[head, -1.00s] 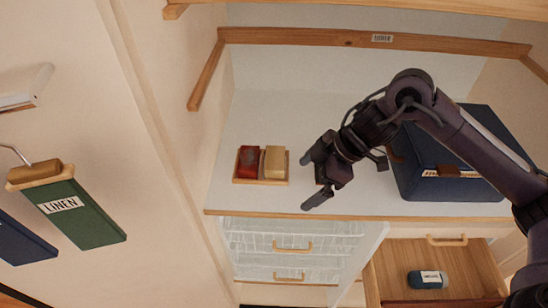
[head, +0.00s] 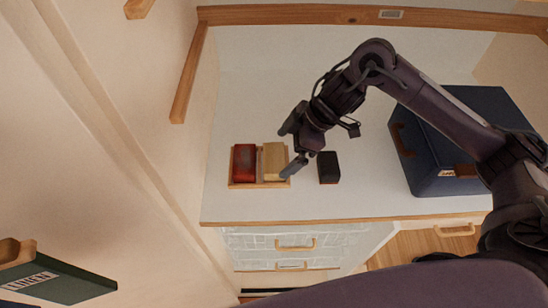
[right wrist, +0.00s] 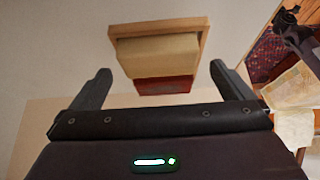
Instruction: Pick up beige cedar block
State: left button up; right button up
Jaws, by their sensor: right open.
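The beige cedar block (head: 273,160) lies in a small wooden tray (head: 258,185), right of a red block (head: 244,162). In the right wrist view the beige block (right wrist: 158,56) is ahead, between and beyond the two fingers, with the red block (right wrist: 163,86) below it in the picture. My right gripper (head: 287,152) is open and empty. In the head view its fingertips overlap the right side of the tray and beige block; I cannot tell whether they touch. The right gripper (right wrist: 160,82) also shows with fingers wide apart. My left gripper is not in view.
A dark block (head: 329,167) stands on the white counter (head: 350,200) right of the tray. A large blue box (head: 440,165) stands farther right, under my right arm. Drawers (head: 295,243) are below the counter. A green LINEN tag (head: 62,283) hangs at the lower left.

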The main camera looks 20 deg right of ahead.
aim_at(276, 157)
jog(key=p+x, duration=0.1)
jog(key=x, duration=0.2)
jog(key=shift+w+a+f, duration=0.2)
jog(key=shift+w+a, duration=0.05)
jog(key=shift+a, duration=0.15)
jog(key=c, duration=0.7)
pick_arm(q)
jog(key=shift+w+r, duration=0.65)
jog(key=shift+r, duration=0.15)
pick_arm(e)
jog(key=shift+c, duration=0.7)
